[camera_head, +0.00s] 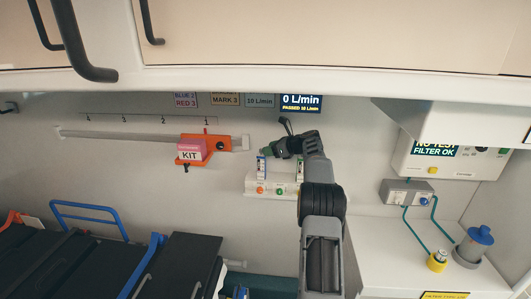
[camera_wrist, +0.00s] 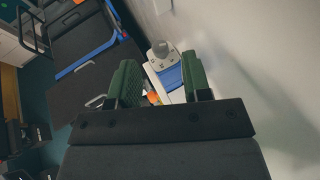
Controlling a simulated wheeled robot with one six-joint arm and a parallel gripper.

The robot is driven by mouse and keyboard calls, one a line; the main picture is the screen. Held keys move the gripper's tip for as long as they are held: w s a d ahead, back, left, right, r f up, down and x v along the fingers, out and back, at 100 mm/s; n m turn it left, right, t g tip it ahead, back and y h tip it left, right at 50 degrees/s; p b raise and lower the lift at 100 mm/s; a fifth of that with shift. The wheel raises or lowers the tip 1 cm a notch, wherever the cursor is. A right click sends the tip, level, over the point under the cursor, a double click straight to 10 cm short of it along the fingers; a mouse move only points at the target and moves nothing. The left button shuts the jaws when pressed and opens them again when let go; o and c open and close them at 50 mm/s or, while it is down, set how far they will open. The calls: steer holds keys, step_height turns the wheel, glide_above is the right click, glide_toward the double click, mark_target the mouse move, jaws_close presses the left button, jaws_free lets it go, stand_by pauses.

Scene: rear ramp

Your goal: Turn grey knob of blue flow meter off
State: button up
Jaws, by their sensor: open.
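The blue flow meter (camera_head: 262,167) stands on a white wall outlet, left of a green-marked one (camera_head: 300,168). In the wrist view its blue body (camera_wrist: 171,77) shows below a round grey knob (camera_wrist: 161,49). My gripper (camera_head: 280,150) is just above the blue flow meter in the head view and hides its top. In the wrist view my gripper (camera_wrist: 160,62) has its two green fingers apart. The knob shows in the gap between them, beyond the tips; I see no contact. The display (camera_head: 300,103) reads 0 L/min, with "PASSED 10 L/min" below.
An orange bracket with a pink KIT box (camera_head: 190,150) hangs on the rail at left. A grey box (camera_head: 408,192) with teal hoses is at right, above a white counter. An overhead cabinet (camera_head: 300,80) spans the top. A dark stretcher (camera_head: 170,260) lies lower left.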

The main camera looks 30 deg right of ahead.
steer(key=b+v, duration=0.2)
steer(key=v, duration=0.9)
steer(key=shift+w+f, duration=0.1)
steer(key=w+a+r+b, duration=0.1)
steer(key=a+r, duration=0.2)
steer(key=a, duration=0.4)
steer(key=w+a+r+b, duration=0.1)
steer(key=a+r, duration=0.1)
steer(key=a, duration=0.6)
steer(key=m+t+h, duration=0.1)
steer(key=m+h, duration=0.8)
steer(key=h, duration=0.1)
glide_toward(262, 156)
steer(key=w, duration=0.3)
steer(key=w+d+p, duration=0.1)
steer(key=w, duration=0.2)
steer(key=w+d+f, duration=0.1)
steer(key=w, duration=0.2)
steer(key=shift+d+f+p, duration=0.1)
steer(key=shift+d+p, duration=0.15)
steer(key=shift+p, duration=0.15)
steer(key=shift+c, duration=0.3)
